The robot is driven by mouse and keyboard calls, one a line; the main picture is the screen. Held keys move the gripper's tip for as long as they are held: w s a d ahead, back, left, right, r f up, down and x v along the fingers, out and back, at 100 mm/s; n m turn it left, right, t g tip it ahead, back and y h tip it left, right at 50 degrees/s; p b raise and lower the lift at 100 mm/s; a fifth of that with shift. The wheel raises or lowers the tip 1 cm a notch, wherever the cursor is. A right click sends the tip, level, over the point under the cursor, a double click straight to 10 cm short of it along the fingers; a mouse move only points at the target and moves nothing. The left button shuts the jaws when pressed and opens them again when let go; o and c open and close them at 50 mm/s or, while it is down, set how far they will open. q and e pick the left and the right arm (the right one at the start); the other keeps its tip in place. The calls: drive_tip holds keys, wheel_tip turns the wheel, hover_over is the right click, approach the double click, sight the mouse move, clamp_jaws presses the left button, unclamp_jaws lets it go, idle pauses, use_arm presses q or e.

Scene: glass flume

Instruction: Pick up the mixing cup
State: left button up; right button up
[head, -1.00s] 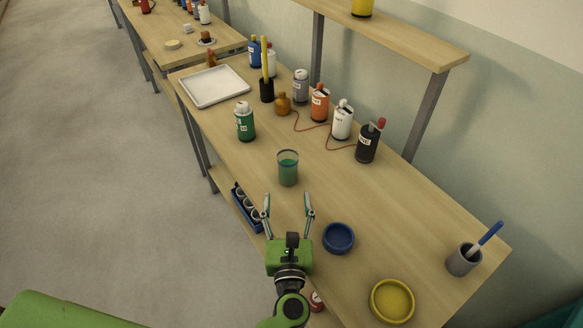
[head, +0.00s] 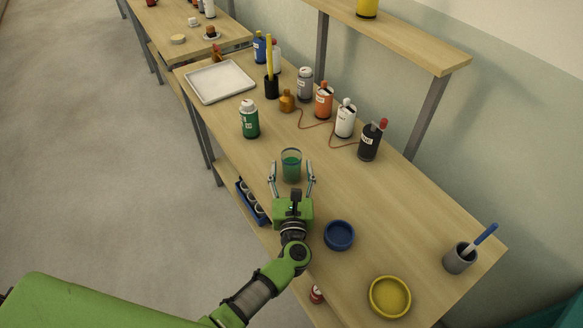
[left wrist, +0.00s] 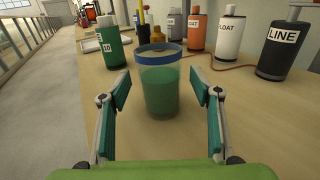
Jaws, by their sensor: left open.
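The mixing cup (head: 291,164) is a clear cup with green liquid in it, upright on the wooden bench. In the left wrist view the cup (left wrist: 160,88) stands straight ahead, with a blue band at its rim. My left gripper (head: 292,170) is open, its two fingers pointing at the cup from the near side. In the left wrist view the fingertips of the left gripper (left wrist: 160,88) are at either side of the cup's near part, with gaps on both sides. Nothing is held. My right gripper is not in view.
A green bottle (head: 249,119) stands left of the cup. A blue dish (head: 339,235) and a yellow dish (head: 390,296) lie to the right and nearer. Orange (head: 323,100), white (head: 345,119) and black (head: 370,142) bottles stand behind. Bench space right of the cup is clear.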

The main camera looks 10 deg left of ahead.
use_arm(q)
drive_tip(key=c, duration=1.3)
drive_tip(key=shift+r, duration=0.1)
